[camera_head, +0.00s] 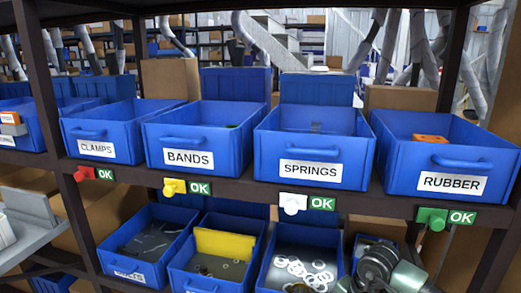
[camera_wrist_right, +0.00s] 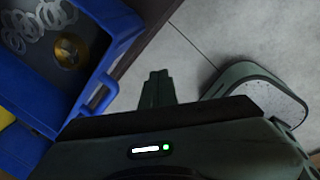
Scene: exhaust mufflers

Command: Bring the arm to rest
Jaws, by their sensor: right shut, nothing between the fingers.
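My right gripper (camera_wrist_right: 158,82) shows in the right wrist view with its two dark fingers together and nothing between them. It is over the grey floor, to the right of a blue bin (camera_wrist_right: 95,92), and does not appear to touch it. In the head view, parts of my right arm show at the lower right, in front of the lower shelf; its fingertips cannot be made out there. My left gripper is not in view.
Blue bins labelled CLAMPS (camera_head: 97,150), BANDS (camera_head: 187,157), SPRINGS (camera_head: 311,170) and RUBBER (camera_head: 452,183) stand on the upper shelf. Lower bins hold small parts, including pale rings (camera_head: 303,271). Dark shelf posts (camera_head: 455,55) stand close by. The floor (camera_wrist_right: 225,35) is clear beside the bin.

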